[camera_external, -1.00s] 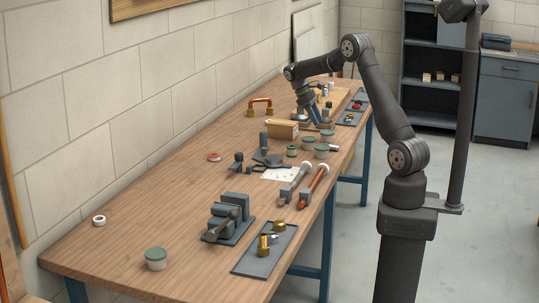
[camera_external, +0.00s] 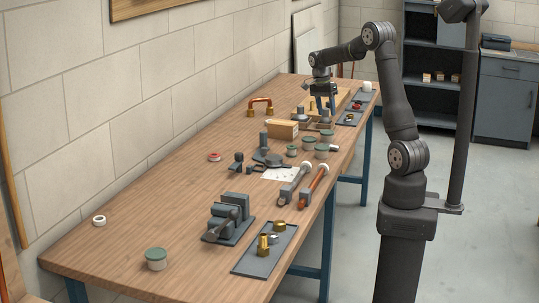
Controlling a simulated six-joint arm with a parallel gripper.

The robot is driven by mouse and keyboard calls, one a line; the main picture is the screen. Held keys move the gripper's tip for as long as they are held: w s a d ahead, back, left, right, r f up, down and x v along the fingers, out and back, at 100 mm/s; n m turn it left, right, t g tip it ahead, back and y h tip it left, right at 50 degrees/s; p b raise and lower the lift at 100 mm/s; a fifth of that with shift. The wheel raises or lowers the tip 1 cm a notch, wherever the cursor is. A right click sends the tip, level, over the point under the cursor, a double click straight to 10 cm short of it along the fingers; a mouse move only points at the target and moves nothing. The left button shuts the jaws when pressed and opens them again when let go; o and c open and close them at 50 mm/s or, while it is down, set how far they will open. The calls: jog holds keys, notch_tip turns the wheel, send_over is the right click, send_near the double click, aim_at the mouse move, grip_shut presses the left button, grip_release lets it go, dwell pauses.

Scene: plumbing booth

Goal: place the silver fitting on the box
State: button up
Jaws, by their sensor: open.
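The cardboard box (camera_external: 281,131) sits closed on the workbench, left of my gripper in the picture. My gripper (camera_external: 322,110) points down over the far part of the bench, above a low compartmented tray (camera_external: 312,126). Its jaws are open, and I see nothing held between them. A small silver piece (camera_external: 273,239) lies among brass fittings (camera_external: 264,246) on the near dark tray (camera_external: 250,266). Another grey metal piece (camera_external: 300,110) stands just left of my gripper. I cannot tell which of these is the silver fitting. I see no fitting on top of the box.
Green-lidded jars (camera_external: 308,143) stand in front of the gripper. A vise (camera_external: 230,217), two long tools (camera_external: 294,183) and a copper pipe piece (camera_external: 260,102) also lie on the workbench (camera_external: 150,225). The left front of the bench is mostly clear.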

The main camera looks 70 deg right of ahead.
jog(key=s+r+m+t, duration=0.1)
jog(key=m, duration=0.6)
jog(key=m+t, duration=0.1)
jog(key=m, duration=0.5)
send_over(330, 145)
notch_tip(330, 145, down, 11)
jog(key=shift+s+r, duration=0.1)
jog(key=shift+s+d+f, duration=0.15)
jog(key=shift+d+f, duration=0.05)
jog(key=shift+f, duration=1.15)
jog(key=shift+s+d+f, duration=0.15)
jog(key=shift+f, duration=1.2)
grip_shut()
